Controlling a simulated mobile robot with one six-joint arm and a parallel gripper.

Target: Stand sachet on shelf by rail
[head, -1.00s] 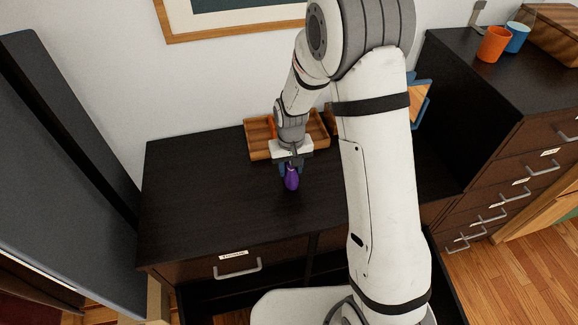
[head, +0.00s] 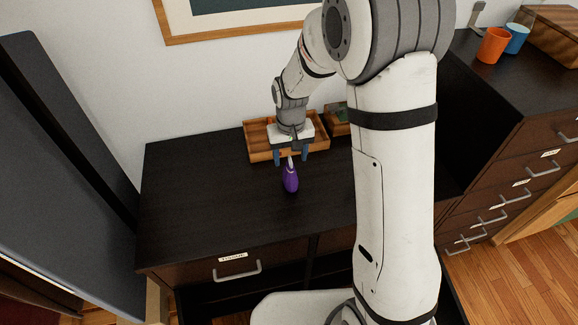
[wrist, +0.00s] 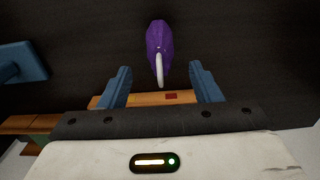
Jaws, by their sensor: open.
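The purple sachet (head: 290,180), with a thin white tip, is on the dark cabinet top (head: 200,195). It looks upright in the head view, though its exact tilt is hard to tell. My gripper (head: 291,156) is open, with its blue fingers just behind the sachet and apart from it. In the wrist view the sachet (wrist: 159,40) lies beyond the fingertips of my gripper (wrist: 160,75), centred between them, its white tip towards me. I cannot make out a distinct rail.
A wooden tray (head: 258,151) stands behind my gripper against the wall, with a smaller wooden box to its right. A blue object (wrist: 20,63) is at the wrist view's left edge. An orange cup (head: 493,46) and a blue cup (head: 517,38) stand on the right cabinet.

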